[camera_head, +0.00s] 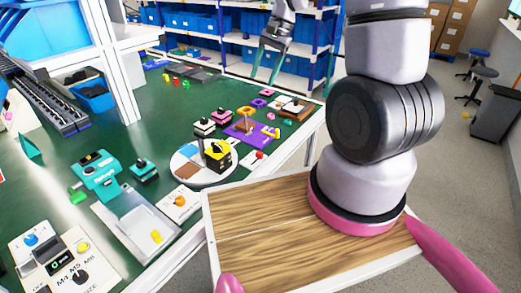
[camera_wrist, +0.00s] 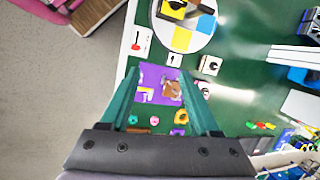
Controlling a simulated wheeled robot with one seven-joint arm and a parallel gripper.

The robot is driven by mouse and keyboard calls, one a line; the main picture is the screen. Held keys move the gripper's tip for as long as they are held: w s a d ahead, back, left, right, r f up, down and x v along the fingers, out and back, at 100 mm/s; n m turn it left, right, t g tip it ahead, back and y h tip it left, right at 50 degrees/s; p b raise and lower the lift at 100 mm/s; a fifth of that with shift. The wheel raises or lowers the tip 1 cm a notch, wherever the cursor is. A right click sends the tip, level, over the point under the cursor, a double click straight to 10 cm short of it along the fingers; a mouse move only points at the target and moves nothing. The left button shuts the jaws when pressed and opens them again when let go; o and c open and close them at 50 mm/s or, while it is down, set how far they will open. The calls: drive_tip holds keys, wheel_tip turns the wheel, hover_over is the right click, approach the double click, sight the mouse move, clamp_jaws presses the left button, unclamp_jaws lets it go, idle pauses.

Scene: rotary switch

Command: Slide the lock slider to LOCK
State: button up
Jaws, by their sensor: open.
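A white control panel (camera_head: 60,262) lies at the lower left of the head view, with a blue knob, a yellow button, a dark knob and M4, M5, M6 markings. A small black part (camera_head: 61,263) sits in its middle; I cannot tell whether it is the lock slider or where it is set. The panel's lower edge is cut off, and I cannot make it out in the wrist view. My gripper (camera_head: 263,82) is far from it, at the back of the green table. In the wrist view my gripper (camera_wrist: 159,73) has its teal fingers apart, with nothing between them.
A round multicoloured plate (camera_head: 204,162) carries a yellow and black box (camera_head: 217,154). A purple mat (camera_head: 252,130) with small parts lies behind it. Teal devices (camera_head: 97,175) and a clear tray (camera_head: 135,228) stand near the panel. Shelves (camera_head: 225,30) line the back.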

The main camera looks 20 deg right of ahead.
sight(260, 153)
drive_tip(key=f+g, duration=0.1)
drive_tip(key=f, duration=0.8)
drive_tip(key=s+a+f+m, duration=0.1)
drive_tip(key=f, duration=0.8)
drive_tip(key=s+f+m+g, duration=0.1)
drive_tip(key=f, duration=0.8)
drive_tip(key=shift+a+f+g, duration=0.3)
drive_tip(key=shift+f, duration=0.05)
clamp_jaws()
